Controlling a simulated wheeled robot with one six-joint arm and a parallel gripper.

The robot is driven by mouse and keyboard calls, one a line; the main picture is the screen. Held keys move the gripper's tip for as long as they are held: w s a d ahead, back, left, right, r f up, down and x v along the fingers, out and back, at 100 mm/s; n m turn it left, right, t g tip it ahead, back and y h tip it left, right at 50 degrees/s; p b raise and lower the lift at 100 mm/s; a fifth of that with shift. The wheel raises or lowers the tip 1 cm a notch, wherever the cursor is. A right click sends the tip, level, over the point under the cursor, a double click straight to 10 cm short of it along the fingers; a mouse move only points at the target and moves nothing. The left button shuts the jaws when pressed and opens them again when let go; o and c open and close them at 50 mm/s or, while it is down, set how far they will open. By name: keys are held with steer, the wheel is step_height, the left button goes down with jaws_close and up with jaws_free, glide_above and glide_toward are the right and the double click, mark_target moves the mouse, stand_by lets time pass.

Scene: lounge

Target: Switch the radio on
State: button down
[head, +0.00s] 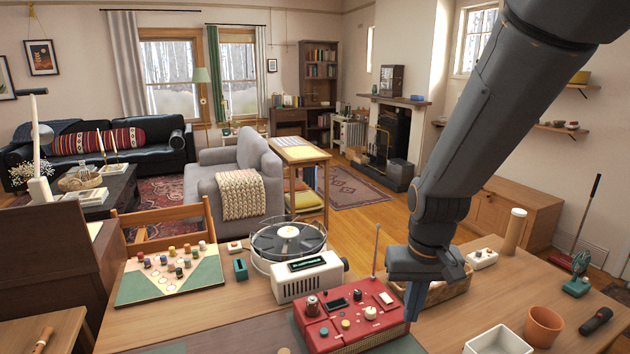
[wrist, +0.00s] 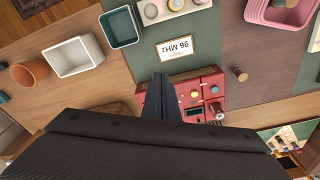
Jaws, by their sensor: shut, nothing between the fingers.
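The red radio (head: 345,335) stands on the wooden table in the head view, with several knobs, a small dark display, a pale switch-like part and a raised antenna on top. My gripper (head: 412,305) points down at the radio's right end, its fingers shut and empty. In the wrist view the shut fingers (wrist: 161,85) lie over part of the red radio (wrist: 209,82), hiding some of its top. I cannot tell whether the fingertips touch it. A card reading "96 MHz" (wrist: 175,47) lies beside the radio in the wrist view.
A wicker basket (head: 452,288) is close behind my gripper. A white tray (head: 498,341) and terracotta pot (head: 542,326) stand to the right. A game board (head: 170,277) lies left.

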steer(key=s, duration=0.7)
steer(key=shift+f, duration=0.15)
step_height(320, 180, up, 3)
steer(key=m+g+b, duration=0.1)
steer(key=m+b, duration=0.5)
steer(key=m, duration=0.7)
glide_above(383, 295)
step_height(383, 295, down, 13)
steer(key=p, duration=0.3)
steer(key=shift+r, duration=0.2)
steer(key=shift+f, duration=0.75)
